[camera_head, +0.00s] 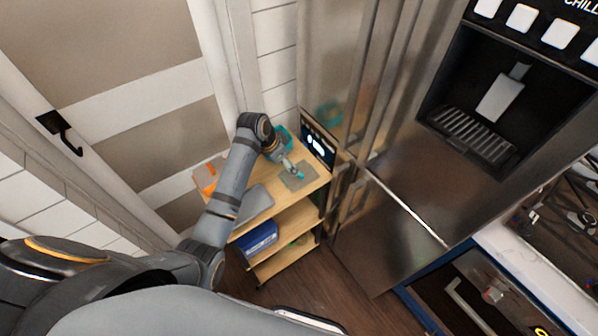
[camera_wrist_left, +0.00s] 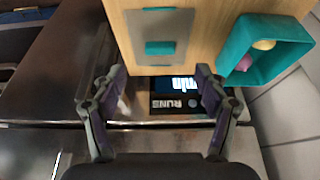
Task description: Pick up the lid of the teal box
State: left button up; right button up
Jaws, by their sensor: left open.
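An open teal box (camera_wrist_left: 250,72) stands near the shelf edge at the upper right of the left wrist view, with a yellowish and a pink round thing inside. In the head view the teal box (camera_head: 284,133) is partly hidden behind my arm. A flat grey rectangle (camera_wrist_left: 177,27) lies on the wood beside it, with a teal block (camera_wrist_left: 160,47) and a teal strip on it. I take these teal pieces for the lid's, but cannot tell its full outline. My left gripper (camera_wrist_left: 160,82) is open and empty, its fingertips just short of the block in the picture. My right gripper is out of view.
The wooden trolley (camera_head: 315,186) also carries an orange container (camera_head: 205,178) and a grey flat item (camera_head: 255,204). A blue box (camera_head: 258,238) is on its lower shelf. A dark sign (camera_head: 317,146) and the steel fridge (camera_head: 385,240) are close on the right.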

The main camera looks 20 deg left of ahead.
aim_at(294, 178)
pick_arm(q)
jog(key=x, duration=0.2)
jog(key=shift+w+d+f, duration=0.1)
jog(key=shift+w+f, duration=0.6)
jog(key=shift+f, duration=0.05)
jog(key=shift+d+f+p, duration=0.25)
jog(key=shift+f+p, duration=0.1)
jog(key=shift+f, duration=0.2)
jog(key=shift+d+f+p, duration=0.2)
jog(key=shift+f+p, duration=0.1)
jog(key=shift+f, duration=0.25)
jog(key=shift+x, duration=1.2)
jog(key=c, duration=1.1)
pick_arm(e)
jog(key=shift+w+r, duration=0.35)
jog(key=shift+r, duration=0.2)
pick_arm(q)
jog(key=shift+r, duration=0.1)
